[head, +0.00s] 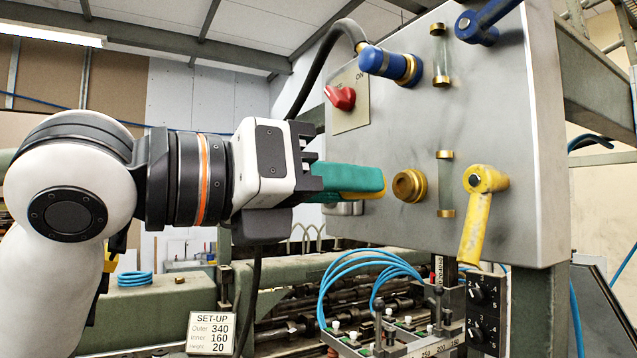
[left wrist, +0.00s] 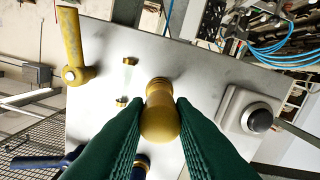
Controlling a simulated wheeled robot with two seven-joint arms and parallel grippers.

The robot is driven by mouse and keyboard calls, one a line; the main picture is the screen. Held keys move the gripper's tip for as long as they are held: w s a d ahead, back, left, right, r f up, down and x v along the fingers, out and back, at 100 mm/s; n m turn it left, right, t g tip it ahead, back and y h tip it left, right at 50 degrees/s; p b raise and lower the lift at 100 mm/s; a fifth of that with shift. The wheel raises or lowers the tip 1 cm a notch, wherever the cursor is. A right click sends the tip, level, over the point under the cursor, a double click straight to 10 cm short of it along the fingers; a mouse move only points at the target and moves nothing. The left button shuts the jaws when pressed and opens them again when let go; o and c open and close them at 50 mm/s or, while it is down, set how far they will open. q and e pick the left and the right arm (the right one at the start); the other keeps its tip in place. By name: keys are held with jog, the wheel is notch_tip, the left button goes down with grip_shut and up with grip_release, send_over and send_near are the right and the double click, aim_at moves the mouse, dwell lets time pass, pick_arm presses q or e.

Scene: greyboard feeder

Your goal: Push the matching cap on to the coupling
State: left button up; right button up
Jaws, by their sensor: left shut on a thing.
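My left gripper (head: 384,182) has green fingers and is shut on a yellow cap (head: 362,196), mostly hidden behind the finger in the head view. In the left wrist view the cap (left wrist: 159,122) sits between the two fingertips (left wrist: 160,104). The brass coupling (head: 409,186) sticks out of the grey panel just right of the fingertips. In the left wrist view the coupling (left wrist: 160,84) is directly behind the cap and partly covered by it. I cannot tell whether cap and coupling touch. My right gripper is not in view.
The grey panel (head: 455,110) carries a yellow lever (head: 480,215), a blue lever (head: 487,20), a red switch (head: 340,97) and a blue hose fitting (head: 388,63). A grey box with a black button (left wrist: 259,121) is beside the coupling. Blue hoses (head: 350,270) lie below.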

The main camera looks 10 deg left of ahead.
pick_arm(q)
jog(key=shift+x, duration=0.9)
dwell(0.7)
jog(key=shift+p, duration=0.9)
dwell(0.9)
jog(key=shift+w+d+p, duration=0.25)
jog(key=shift+d+p, duration=0.1)
jog(key=shift+d, duration=0.1)
dwell(0.3)
jog(key=o, duration=1)
